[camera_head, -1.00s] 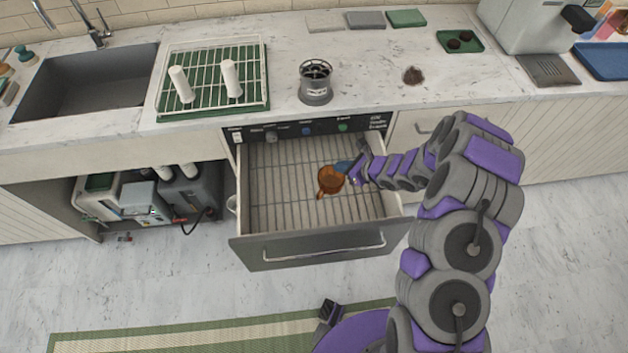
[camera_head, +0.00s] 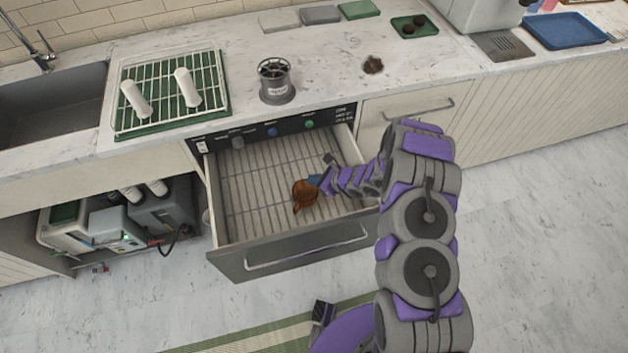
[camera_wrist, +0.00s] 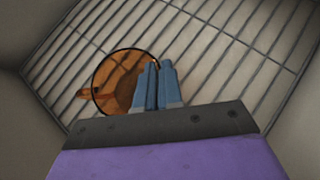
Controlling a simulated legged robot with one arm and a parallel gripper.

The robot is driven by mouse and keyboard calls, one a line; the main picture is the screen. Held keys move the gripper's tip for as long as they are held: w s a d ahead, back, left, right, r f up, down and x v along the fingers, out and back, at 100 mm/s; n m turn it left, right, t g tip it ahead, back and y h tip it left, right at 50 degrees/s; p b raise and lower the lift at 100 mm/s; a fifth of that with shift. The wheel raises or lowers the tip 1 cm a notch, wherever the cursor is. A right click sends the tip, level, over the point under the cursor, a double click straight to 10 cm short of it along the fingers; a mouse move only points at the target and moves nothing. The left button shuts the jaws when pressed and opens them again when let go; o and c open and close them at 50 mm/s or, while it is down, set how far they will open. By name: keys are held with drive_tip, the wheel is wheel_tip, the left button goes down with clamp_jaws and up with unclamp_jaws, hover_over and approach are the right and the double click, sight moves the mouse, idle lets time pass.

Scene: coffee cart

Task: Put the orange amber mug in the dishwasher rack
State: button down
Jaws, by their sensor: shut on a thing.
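The orange amber mug (camera_head: 304,196) is over the wire rack (camera_head: 246,184) of the pulled-out dishwasher drawer. My gripper (camera_head: 316,182) reaches in from the right and is shut on the mug's rim. In the wrist view the blue fingertips of my gripper (camera_wrist: 155,86) are close together at the right side of the mug (camera_wrist: 110,80), with its dark round rim facing the camera. The rack's bars (camera_wrist: 215,40) show around it. I cannot tell whether the mug's base touches the bars.
The drawer's front panel (camera_head: 290,252) with its handle bounds the rack toward me. The rack is otherwise empty. On the counter above stand a green drying tray (camera_head: 205,121) with white cylinders and a grey round container (camera_head: 277,90).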

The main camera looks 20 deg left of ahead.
drive_tip(key=c, duration=1.3)
unclamp_jaws()
drive_tip(key=shift+d, duration=0.1)
drive_tip(key=p+v, duration=0.2)
drive_tip(key=v, duration=1)
drive_tip(key=shift+w+p, duration=0.1)
drive_tip(key=shift+p, duration=0.2)
drive_tip(key=shift+r, duration=0.1)
